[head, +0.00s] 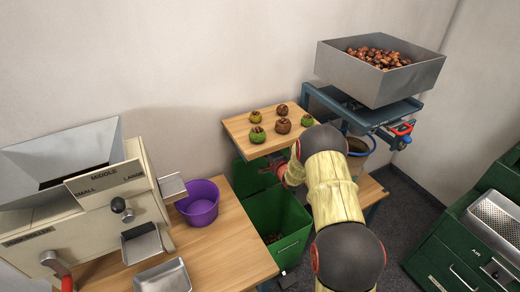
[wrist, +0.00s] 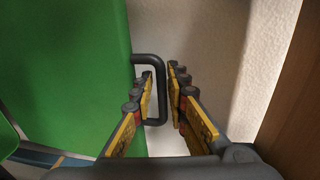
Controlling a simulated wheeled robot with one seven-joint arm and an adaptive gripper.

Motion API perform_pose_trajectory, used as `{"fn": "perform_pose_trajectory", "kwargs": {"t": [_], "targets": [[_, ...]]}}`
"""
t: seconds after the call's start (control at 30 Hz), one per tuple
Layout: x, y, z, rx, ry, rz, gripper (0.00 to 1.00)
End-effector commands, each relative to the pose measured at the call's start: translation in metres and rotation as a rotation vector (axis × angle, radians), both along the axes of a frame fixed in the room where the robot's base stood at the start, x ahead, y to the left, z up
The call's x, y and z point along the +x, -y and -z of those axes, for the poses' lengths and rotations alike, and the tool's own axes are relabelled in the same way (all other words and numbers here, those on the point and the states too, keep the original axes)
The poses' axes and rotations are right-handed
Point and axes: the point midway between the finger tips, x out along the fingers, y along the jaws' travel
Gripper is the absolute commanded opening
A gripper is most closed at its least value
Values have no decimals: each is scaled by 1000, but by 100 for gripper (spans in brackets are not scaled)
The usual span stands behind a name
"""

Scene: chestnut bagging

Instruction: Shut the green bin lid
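The green bin (head: 277,222) stands below and between the tables, its mouth open with some dark contents low inside. Its green lid (head: 249,174) is raised behind the mouth, partly hidden by the small wooden table and my arm. In the wrist view the lid (wrist: 65,70) fills the left side, with a black bar handle (wrist: 150,60) at its edge. My gripper (wrist: 160,85) has its yellow-padded fingers on either side of the handle's bar, with a gap visible at the right finger. In the head view my gripper (head: 283,171) is at the lid, partly hidden by my arm.
A wooden board (head: 268,133) with several chestnuts and burrs lies just above the lid. A purple bucket (head: 199,203) and the sorting machine (head: 110,200) stand on the left table. A metal hopper of chestnuts (head: 375,84) is at right. Green drawers (head: 455,255) stand far right.

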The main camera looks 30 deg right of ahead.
Motion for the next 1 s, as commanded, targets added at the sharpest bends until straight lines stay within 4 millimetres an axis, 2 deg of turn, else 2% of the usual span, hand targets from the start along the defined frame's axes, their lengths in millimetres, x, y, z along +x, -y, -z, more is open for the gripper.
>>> {"fn": "perform_pose_trajectory", "kwargs": {"t": [0.27, 0.53, 1.0], "targets": [[2, 0, -1, -1, 0, 0, 15], [1, 0, 0, -1, 0, 0, 0], [1, 0, 0, -1, -1, 1, 0]]}}
